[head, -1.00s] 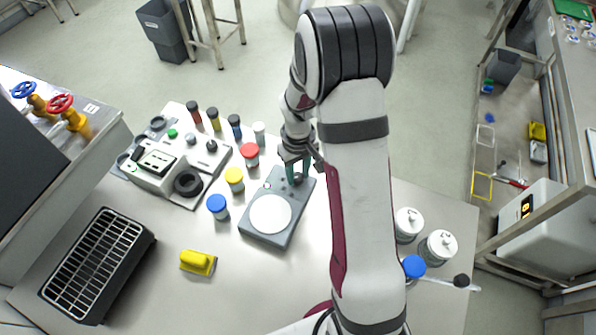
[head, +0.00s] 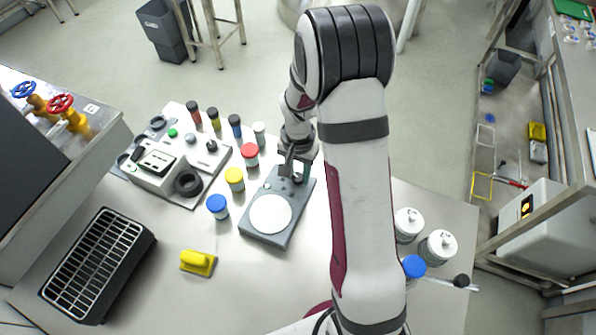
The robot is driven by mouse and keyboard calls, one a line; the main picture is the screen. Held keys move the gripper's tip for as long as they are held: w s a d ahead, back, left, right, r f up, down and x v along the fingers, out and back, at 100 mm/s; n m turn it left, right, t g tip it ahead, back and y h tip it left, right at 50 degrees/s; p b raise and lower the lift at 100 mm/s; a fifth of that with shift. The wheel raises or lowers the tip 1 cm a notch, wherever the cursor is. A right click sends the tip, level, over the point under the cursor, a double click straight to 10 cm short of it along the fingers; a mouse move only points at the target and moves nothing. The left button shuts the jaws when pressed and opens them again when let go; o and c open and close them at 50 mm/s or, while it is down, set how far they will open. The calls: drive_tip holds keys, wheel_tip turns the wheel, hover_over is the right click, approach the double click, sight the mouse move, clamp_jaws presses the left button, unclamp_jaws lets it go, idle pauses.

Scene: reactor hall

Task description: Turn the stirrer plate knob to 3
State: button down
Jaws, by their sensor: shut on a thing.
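The stirrer plate (head: 262,239) is a grey box with a round white top plate (head: 271,214), lying in the middle of the bench. My gripper (head: 297,178) points down at the far end of the stirrer plate, where its controls are. It is shut on the stirrer plate knob, which the fingers mostly hide. The number the knob points to cannot be read. A small button shows on the plate just left of the fingers.
Jars with red (head: 250,150), yellow (head: 234,176) and blue (head: 217,204) lids stand close left of the plate. A control box (head: 165,165) lies beyond them. A yellow block-like tool (head: 198,262) and a black rack (head: 98,262) are nearer. White-lidded jars (head: 408,222) stand right of my arm.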

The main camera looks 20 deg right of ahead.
sight(298, 177)
drive_tip(key=shift+m, duration=1)
drive_tip(key=c, duration=0.5)
unclamp_jaws()
drive_tip(key=shift+c, duration=0.2)
wheel_tip(298, 177, up, 16)
